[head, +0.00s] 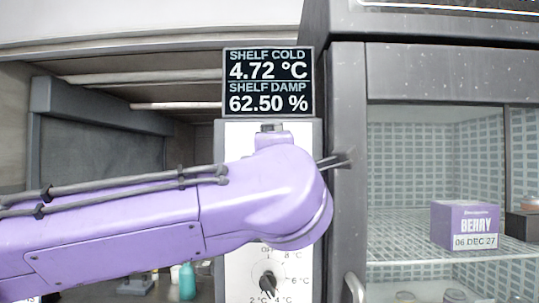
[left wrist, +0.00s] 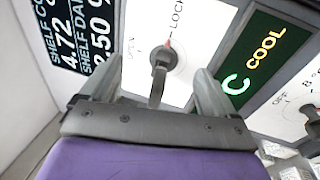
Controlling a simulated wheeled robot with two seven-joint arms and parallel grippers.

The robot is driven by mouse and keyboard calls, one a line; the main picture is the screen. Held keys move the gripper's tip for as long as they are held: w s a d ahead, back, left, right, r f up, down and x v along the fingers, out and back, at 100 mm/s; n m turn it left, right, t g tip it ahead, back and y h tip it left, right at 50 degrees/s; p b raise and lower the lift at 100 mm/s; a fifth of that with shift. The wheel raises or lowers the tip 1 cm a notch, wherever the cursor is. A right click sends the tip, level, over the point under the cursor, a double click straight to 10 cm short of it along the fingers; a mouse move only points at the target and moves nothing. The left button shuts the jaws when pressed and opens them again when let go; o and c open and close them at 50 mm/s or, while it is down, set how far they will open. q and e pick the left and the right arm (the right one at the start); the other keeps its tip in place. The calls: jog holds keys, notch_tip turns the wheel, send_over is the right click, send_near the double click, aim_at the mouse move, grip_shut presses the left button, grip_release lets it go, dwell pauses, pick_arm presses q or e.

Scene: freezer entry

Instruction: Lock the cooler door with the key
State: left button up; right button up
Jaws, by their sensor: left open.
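A grey key (left wrist: 158,68) stands in the round lock on the white panel, between the printed words OPEN and LOCK. A small red mark shows at the lock's upper edge. My left gripper (left wrist: 157,80) is open, with one finger on each side of the key; I cannot tell whether either finger touches it. The cooler door (head: 385,75) has a dark frame and glass, and looks closed. My right gripper is in neither view.
A display (head: 268,82) reads 4.72 °C and 62.50 %. Below my arm is a dial (head: 267,284) on the white panel. A lit COOL sign (left wrist: 262,55) is right of the lock. A purple BERRY box (head: 465,224) stands on a shelf behind the glass. A teal bottle (head: 187,281) is lower left.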

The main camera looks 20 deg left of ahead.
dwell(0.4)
pick_arm(q)
jog(key=r+b+v, duration=0.1)
jog(key=b+v, duration=0.1)
jog(key=v, duration=0.7)
jog(key=shift+s+a+r+b, duration=0.2)
jog(key=shift+a+r+b, duration=0.1)
jog(key=shift+r+b, duration=0.1)
dwell(0.7)
dwell(0.4)
